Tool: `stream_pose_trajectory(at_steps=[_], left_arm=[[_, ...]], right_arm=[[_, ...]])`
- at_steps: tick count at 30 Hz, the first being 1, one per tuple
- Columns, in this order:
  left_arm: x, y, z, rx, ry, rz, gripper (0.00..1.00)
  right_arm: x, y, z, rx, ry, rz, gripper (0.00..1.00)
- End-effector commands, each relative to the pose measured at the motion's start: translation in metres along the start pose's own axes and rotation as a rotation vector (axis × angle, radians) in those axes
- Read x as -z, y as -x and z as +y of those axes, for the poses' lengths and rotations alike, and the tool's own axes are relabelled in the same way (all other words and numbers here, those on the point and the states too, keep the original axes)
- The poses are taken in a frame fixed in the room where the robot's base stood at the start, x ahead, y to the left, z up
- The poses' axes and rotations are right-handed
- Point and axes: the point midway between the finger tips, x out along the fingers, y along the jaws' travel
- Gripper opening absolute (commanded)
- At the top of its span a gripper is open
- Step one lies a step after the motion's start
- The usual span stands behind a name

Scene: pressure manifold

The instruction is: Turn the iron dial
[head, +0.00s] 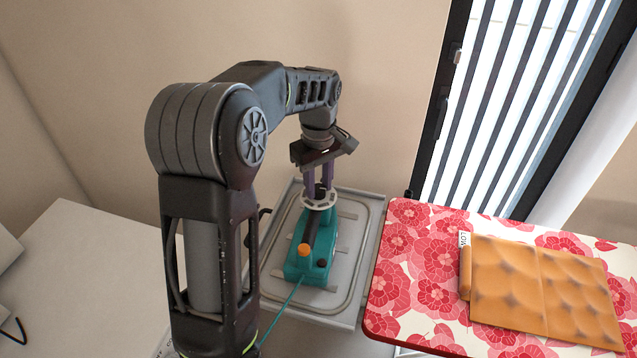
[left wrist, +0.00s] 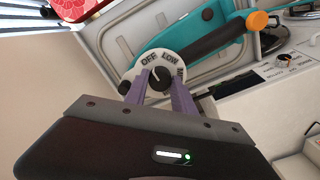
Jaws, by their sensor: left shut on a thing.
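The iron (head: 326,258) has a teal body, a dark handle and an orange button, and stands on a grey metal rest. Its dial (head: 308,205) is a pale ring at the far end. In the left wrist view, the dial (left wrist: 137,66) shows the words OFF and LOW and part of a third word. My left gripper (head: 318,190) points down over the dial, and its two purple fingers are shut on the dial's small dark knob. The fingers (left wrist: 162,80) partly hide the knob, so I cannot tell its exact setting. My right gripper is out of view.
The metal iron rest (head: 345,313) adjoins a red floral ironing board (head: 400,318) on the right, where a folded orange cloth (head: 505,290) lies. A white surface (head: 90,260) is at the left. A teal cord (head: 283,312) runs from the iron toward the front.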

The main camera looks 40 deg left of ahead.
Motion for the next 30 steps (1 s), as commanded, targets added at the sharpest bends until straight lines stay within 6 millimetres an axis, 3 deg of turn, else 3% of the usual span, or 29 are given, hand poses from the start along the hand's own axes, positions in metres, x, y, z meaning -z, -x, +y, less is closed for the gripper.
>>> stream_pose_trajectory(at_steps=[6, 20, 30], left_arm=[[0.0000, 0.0003, 0.0002, -0.001, 0.000, 0.000, 0.00], [0.0004, 0.0001, -0.0001, 0.000, -0.036, 0.000, 0.00], [0.0001, -0.0004, -0.0001, -0.001, -0.218, 0.000, 0.00]], right_arm=[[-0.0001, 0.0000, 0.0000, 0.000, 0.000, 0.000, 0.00], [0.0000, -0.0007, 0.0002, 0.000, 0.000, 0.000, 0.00], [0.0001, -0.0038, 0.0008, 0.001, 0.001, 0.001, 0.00]])
